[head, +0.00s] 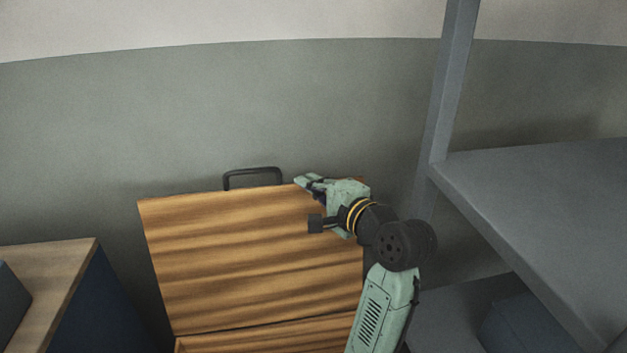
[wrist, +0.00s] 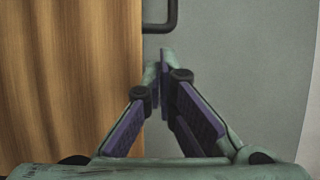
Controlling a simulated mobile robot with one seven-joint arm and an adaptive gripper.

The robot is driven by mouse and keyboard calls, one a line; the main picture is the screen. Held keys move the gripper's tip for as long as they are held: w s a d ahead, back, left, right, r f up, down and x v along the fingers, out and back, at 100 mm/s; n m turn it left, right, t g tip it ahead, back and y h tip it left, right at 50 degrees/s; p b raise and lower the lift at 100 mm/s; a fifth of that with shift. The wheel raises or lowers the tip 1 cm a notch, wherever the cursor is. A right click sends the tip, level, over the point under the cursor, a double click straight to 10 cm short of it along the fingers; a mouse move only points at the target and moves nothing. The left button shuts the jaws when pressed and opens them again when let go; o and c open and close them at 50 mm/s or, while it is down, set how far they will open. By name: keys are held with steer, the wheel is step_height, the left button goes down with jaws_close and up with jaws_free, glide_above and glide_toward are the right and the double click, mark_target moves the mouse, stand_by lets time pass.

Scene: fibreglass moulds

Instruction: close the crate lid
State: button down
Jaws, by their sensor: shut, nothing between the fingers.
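The crate lid (head: 245,260) is a striped wooden panel that stands raised, open, in the head view. A dark handle (head: 252,172) shows at its top edge. The crate (head: 270,338) shows only as a wooden strip below the lid. My gripper (head: 299,181) is at the lid's upper right edge, to the right of the handle. In the wrist view, my gripper (wrist: 160,60) is shut with nothing between the fingertips. The lid (wrist: 70,75) fills the left side there, and the handle (wrist: 160,28) lies just beyond the fingertips. I cannot tell whether the fingers touch the lid.
A grey metal shelf rack (head: 540,185) with an upright post (head: 446,90) stands close on the right. A cabinet with a wooden top (head: 50,265) is at the left. A grey-green wall (head: 150,125) is behind the lid.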

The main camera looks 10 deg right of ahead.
steer(key=p+x, duration=0.1)
steer(key=x, duration=0.5)
steer(key=shift+w, duration=0.2)
steer(key=shift+s+a+f, duration=0.1)
